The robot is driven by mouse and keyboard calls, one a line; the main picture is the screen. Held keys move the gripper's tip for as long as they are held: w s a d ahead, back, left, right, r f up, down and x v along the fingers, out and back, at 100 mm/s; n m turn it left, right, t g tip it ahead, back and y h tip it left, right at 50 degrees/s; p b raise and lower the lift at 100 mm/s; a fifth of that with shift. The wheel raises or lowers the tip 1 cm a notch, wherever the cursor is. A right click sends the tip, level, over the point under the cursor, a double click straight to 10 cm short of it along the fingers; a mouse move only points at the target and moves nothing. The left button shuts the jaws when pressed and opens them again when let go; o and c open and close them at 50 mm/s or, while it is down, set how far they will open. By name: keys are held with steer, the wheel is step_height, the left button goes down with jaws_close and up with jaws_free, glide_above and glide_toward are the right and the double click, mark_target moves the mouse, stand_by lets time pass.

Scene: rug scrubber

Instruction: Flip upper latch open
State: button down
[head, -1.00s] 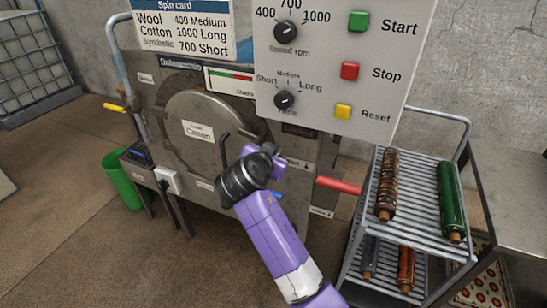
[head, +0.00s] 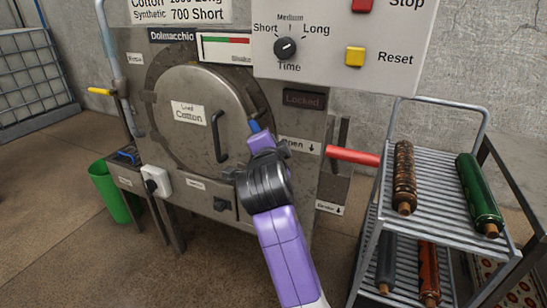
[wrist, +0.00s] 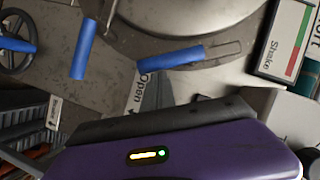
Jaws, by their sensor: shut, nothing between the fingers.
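The upper latch has a blue handle (head: 254,127) at the right edge of the round door (head: 185,100), just above my gripper's tip in the head view. In the wrist view the upper latch's blue handle (wrist: 170,57) lies beside the door rim, with a thin metal loop at its end. A second blue handle (wrist: 84,48) stands to its left, lower on the machine. My gripper (head: 262,144) is shut and empty, close to the upper latch. Whether it touches the handle is unclear. My arm hides the door's lower right edge in the head view.
A black door handle (head: 217,136) stands out left of my gripper. A red lever (head: 352,156) sticks out at the right, near a wire cart (head: 395,212) holding rolls. The control panel (head: 335,75) hangs above. Another blue handle (wrist: 15,44) is by a handwheel.

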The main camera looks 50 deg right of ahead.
steer(key=w+f+m+b, duration=0.1)
steer(key=b, duration=0.3)
steer(key=w+f+m+t+b, duration=0.1)
steer(key=m+b, duration=0.1)
steer(key=b, duration=0.3)
steer(key=w+a+f+m+t+h+b, duration=0.1)
steer(key=m+b, duration=0.1)
steer(key=b, duration=0.3)
steer(key=shift+w+a+r+b, duration=0.1)
steer(key=shift+b, duration=0.2)
